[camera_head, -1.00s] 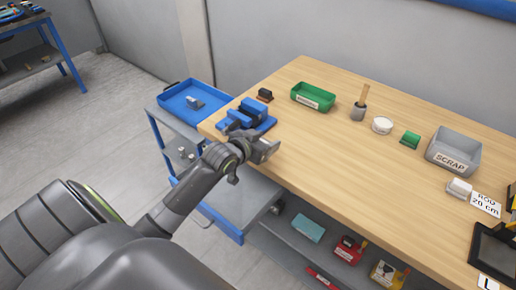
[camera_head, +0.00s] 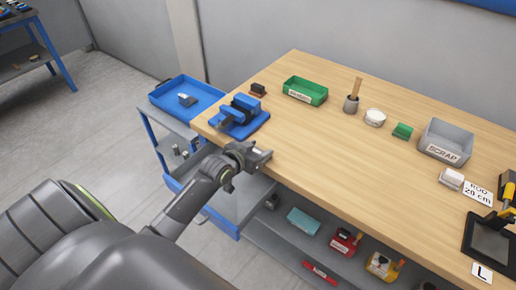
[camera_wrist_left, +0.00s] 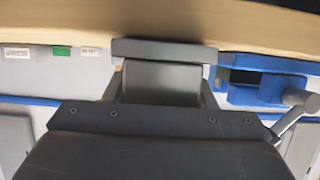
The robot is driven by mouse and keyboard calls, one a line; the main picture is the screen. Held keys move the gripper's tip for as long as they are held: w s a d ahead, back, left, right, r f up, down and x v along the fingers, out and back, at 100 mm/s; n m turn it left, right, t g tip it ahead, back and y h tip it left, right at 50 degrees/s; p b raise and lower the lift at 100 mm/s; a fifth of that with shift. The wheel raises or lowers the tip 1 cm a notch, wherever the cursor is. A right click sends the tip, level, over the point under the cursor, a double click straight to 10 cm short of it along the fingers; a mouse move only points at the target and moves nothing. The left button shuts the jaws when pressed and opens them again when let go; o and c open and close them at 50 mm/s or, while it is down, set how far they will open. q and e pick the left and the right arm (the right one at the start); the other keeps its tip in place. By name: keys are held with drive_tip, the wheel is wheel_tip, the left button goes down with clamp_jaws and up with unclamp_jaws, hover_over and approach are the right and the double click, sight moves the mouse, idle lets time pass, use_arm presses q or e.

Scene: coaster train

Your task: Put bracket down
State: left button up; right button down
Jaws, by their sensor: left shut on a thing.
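My left gripper (camera_head: 256,157) is at the front edge of the wooden bench, to the right of the blue vise (camera_head: 240,115). It is shut on a grey metal piece, which looks like the bracket (camera_wrist_left: 165,50). In the left wrist view the bracket shows as a flat crosswise bar with a plate behind it, between the fingers. In the head view it is small and partly hidden by the gripper; I cannot tell whether it touches the bench. The vise (camera_wrist_left: 258,88) also shows at the right of the wrist view. My right gripper is not in view.
A blue tray (camera_head: 168,89) with a grey piece (camera_head: 187,100) sits on a cart left of the bench. A green bin (camera_head: 306,99), grey scrap bin (camera_head: 449,137) and mallet (camera_head: 351,104) stand on the bench. The bench middle (camera_head: 330,155) is clear.

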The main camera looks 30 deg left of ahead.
use_arm(q)
drive_tip(key=shift+f, duration=0.15)
drive_tip(key=o, duration=1.3)
